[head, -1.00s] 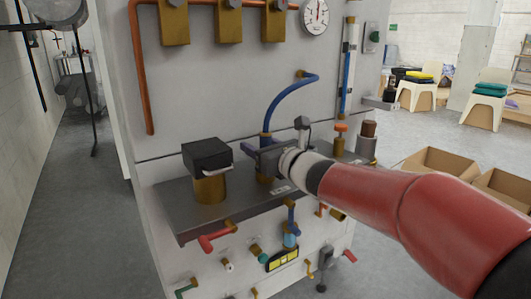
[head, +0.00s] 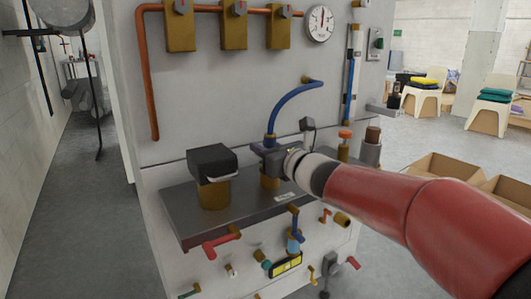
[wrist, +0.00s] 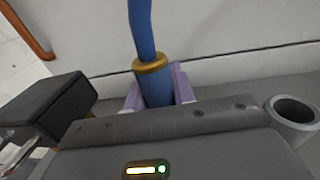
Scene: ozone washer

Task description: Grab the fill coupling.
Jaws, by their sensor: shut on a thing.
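The fill coupling (wrist: 153,85) is a blue sleeve with a brass collar at the lower end of a blue hose. In the wrist view it stands between my gripper's pale purple fingers (wrist: 156,92), which are shut on it. Its lower part is hidden behind my gripper's body. In the head view the coupling (head: 270,139) rises just above my gripper (head: 267,147).
A black-topped brass unit (head: 212,165) stands on the grey shelf (head: 190,222) left of my gripper. Valves and coloured handles stick out below the shelf.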

